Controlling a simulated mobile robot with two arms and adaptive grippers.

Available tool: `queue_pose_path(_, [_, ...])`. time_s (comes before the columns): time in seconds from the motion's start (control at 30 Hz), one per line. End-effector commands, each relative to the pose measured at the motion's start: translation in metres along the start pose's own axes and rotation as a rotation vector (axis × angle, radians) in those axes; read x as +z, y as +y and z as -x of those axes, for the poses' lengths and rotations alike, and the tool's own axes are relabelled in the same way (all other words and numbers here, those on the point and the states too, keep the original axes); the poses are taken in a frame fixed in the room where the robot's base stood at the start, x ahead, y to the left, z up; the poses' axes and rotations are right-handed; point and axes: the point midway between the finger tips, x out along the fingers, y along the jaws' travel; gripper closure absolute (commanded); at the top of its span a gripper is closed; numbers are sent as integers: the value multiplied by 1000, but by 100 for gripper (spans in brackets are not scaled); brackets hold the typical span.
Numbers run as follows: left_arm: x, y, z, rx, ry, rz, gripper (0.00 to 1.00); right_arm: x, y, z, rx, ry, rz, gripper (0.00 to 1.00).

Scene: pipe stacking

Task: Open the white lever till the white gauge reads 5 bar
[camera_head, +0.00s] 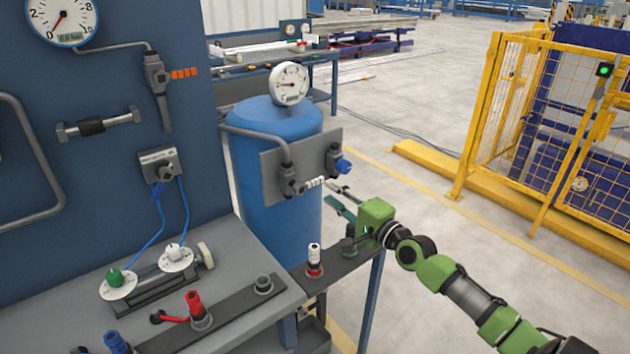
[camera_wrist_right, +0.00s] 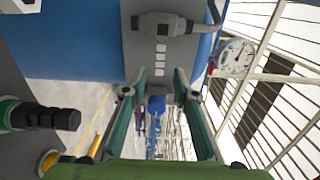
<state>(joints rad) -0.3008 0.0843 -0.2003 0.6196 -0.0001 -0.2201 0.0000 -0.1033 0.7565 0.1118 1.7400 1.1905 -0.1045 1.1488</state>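The white lever (camera_head: 315,183) is a short row of white bands beside the grey valve on the plate in front of the blue tank; it also shows in the wrist view (camera_wrist_right: 161,55). The white gauge (camera_head: 289,84) sits on top of the tank and shows at the right in the wrist view (camera_wrist_right: 235,58); its reading is too small to make out. My right gripper (camera_head: 335,196) is open, just right of and slightly below the lever. In the wrist view, its fingers (camera_wrist_right: 162,84) are spread with the lever beyond them, apart from it. My left gripper is not in view.
A blue knob (camera_head: 343,166) sits at the plate's right edge, close to my right fingers. A white-topped fitting (camera_head: 314,257) stands on the bench below. An orange-banded valve (camera_head: 157,74) and another gauge (camera_head: 63,18) are on the left panel. Yellow fencing (camera_head: 495,115) stands right.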

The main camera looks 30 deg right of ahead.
Motion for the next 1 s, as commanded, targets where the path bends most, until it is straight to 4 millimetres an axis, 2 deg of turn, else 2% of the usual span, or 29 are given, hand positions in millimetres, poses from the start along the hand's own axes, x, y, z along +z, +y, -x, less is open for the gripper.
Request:
queue_pose_path(0.2, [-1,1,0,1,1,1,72,-1,-1,-37,-3,1,-1,73])
queue_pose_path(0.4, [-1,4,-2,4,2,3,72,0,1,-62,-1,0,0,73])
queue_pose_path(0.6, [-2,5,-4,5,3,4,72,0,1,-75,0,1,0,73])
queue_pose_path(0.9, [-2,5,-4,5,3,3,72,0,1,-76,1,0,0,73])
queue_pose_path(0.93, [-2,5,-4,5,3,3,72,0,1,-76,1,0,0,76])
queue_pose_path(1.0, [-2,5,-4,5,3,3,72,0,1,-76,1,0,0,94])
